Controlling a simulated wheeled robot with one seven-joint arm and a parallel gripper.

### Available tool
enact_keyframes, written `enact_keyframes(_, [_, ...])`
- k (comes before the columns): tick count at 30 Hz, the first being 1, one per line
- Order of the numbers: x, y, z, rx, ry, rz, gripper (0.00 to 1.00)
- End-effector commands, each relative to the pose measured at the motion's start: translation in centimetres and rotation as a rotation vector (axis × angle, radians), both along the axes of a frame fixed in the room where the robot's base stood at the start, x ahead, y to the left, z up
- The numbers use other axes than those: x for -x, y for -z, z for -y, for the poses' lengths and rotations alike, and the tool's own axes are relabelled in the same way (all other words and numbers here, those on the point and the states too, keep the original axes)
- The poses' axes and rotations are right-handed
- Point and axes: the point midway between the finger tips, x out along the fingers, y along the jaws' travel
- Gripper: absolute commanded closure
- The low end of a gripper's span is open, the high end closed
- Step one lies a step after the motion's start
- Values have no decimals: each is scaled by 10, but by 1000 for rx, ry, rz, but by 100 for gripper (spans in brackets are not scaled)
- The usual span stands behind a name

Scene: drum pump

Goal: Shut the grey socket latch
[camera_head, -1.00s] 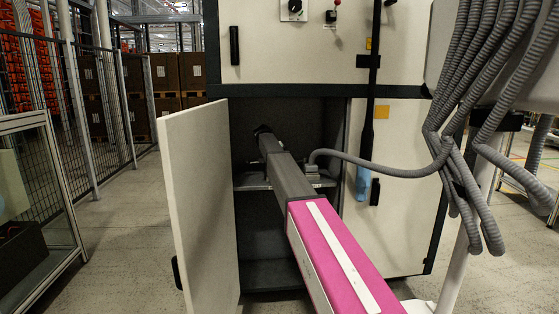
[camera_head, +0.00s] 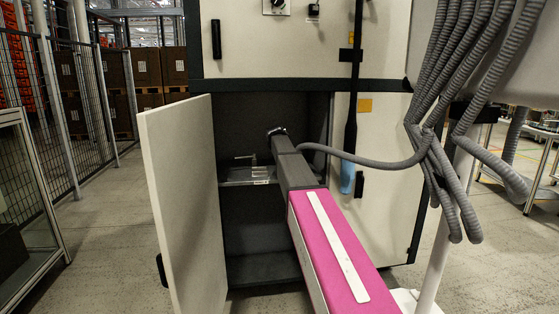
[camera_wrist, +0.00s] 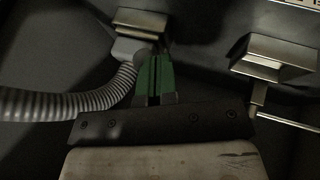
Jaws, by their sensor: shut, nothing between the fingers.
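In the wrist view, my gripper (camera_wrist: 154,68) has green fingers, closed together and empty. Its tips are beside a grey plug (camera_wrist: 126,49) on a ribbed grey hose (camera_wrist: 70,103). The plug meets a metal socket housing (camera_wrist: 143,22); I cannot tell whether the fingertips touch either. A second metal housing (camera_wrist: 274,55) is to the right, with a thin rod below it. I cannot make out the grey latch clearly or its position. In the head view, my arm reaches into the open cabinet and hides the fingers and the hose's end.
The open cabinet door (camera_head: 185,205) stands left of my arm. A shelf (camera_head: 250,176) inside carries a small metal fitting (camera_head: 246,158). The hose (camera_head: 365,160) runs out right, past a blue-ended hanging tool (camera_head: 347,178). A mesh fence (camera_head: 88,100) is at left; floor between is clear.

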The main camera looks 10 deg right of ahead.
Motion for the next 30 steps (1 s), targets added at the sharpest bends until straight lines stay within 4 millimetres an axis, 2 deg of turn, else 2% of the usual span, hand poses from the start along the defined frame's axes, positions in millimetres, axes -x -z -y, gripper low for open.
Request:
enact_keyframes(9, [6, 0, 20, 0, 3, 0, 100])
enact_keyframes(30, [8, 0, 28, 5, 8, -3, 100])
